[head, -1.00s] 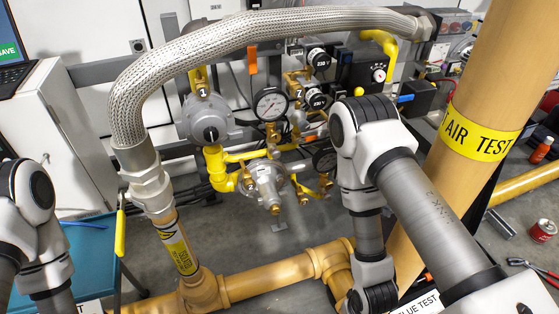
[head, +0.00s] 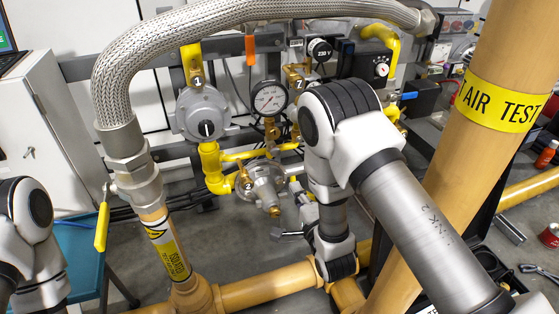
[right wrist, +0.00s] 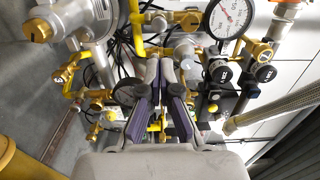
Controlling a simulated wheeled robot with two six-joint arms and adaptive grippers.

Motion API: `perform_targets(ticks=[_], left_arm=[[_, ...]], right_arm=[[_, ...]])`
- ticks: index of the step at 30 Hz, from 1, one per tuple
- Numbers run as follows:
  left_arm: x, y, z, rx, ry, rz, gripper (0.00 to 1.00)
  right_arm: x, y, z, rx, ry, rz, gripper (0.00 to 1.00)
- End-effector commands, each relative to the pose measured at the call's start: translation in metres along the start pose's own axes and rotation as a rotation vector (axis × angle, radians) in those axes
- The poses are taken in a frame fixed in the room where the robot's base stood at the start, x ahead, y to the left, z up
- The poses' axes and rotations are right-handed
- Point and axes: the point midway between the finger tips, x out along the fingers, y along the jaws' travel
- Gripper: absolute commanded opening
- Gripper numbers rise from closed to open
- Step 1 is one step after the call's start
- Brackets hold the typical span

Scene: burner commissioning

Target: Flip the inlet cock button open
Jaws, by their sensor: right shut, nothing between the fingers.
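I cannot tell for sure which part is the inlet cock button. Brass cocks sit along the yellow valve train: one (head: 195,76) above the grey round regulator (head: 203,113), and one (head: 243,184) beside the lower silver regulator (head: 266,182). My left gripper is out of view.
A braided hose (head: 120,70) arches over the valve train. A yellow lever (head: 102,227) hangs beside the left pipe. A thick pipe marked AIR TEST (head: 425,200) stands close right of my right arm. A low yellow pipe (head: 255,290) crosses in front.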

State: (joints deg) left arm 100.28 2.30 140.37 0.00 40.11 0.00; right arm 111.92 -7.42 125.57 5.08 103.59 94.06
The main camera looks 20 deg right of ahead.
Motion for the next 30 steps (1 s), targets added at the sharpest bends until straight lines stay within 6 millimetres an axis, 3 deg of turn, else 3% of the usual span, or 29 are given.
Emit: perform_targets(ticks=[18,23,30], left_arm=[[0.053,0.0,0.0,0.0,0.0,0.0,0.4],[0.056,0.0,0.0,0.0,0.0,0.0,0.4],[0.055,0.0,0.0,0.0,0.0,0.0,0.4]], right_arm=[[0.12,0.004,0.0,-0.001,0.0,-0.002,0.0],[0.132,0.002,0.0,-0.001,0.0,0.0,0.0],[0.133,0.0,0.0,-0.002,0.0,0.001,0.0]])
